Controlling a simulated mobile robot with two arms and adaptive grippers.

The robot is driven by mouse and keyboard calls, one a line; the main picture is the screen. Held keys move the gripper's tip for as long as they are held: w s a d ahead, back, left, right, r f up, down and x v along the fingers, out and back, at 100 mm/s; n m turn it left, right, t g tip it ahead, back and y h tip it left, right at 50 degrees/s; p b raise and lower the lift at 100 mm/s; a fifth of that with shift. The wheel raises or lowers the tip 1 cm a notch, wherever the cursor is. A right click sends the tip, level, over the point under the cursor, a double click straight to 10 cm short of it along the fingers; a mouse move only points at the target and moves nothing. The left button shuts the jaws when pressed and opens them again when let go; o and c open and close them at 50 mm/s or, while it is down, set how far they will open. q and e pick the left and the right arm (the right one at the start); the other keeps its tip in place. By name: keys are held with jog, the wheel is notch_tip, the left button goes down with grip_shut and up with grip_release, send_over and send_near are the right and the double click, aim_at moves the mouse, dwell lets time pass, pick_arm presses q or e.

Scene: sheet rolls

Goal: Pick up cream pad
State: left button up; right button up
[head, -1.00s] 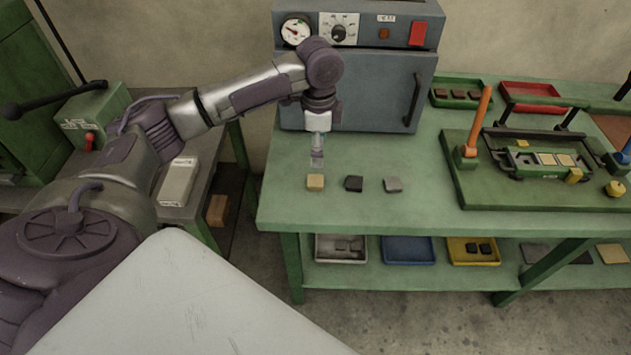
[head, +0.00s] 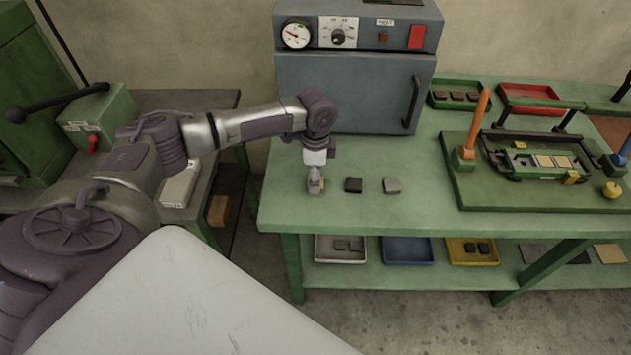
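The cream pad (head: 316,188) lies on the green table, at the left end of a row of three pads. My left gripper (head: 315,187) points down right at it and covers most of it in the head view. Only bits of the cream pad show around the fingers. The fingers are too small to tell whether they are apart or closed on it. My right gripper is not in view.
A black pad (head: 353,185) and a grey pad (head: 392,186) lie to the right. A grey oven (head: 352,92) stands behind. A green fixture board (head: 520,199) with an orange handle (head: 474,120) is at the right. The table (head: 350,215) is clear in front.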

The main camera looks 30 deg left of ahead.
pick_arm(q)
jog(key=shift+f, duration=0.85)
jog(key=c, duration=1.1)
jog(key=shift+r, duration=0.1)
jog(key=shift+r, duration=0.5)
notch_tip(320, 180, up, 3)
jog(key=shift+w+f+b, duration=0.1)
jog(key=shift+b, duration=0.25)
jog(key=d+r, duration=0.2)
jog(key=d, duration=0.2)
jog(key=d+r+b, duration=0.1)
jog(key=d+r, duration=0.1)
jog(key=d, duration=0.1)
jog(key=w+d+r, duration=0.1)
jog(key=d+r, duration=0.2)
jog(key=d, duration=0.1)
jog(key=shift+d+r, duration=0.1)
jog(key=shift+d, duration=0.25)
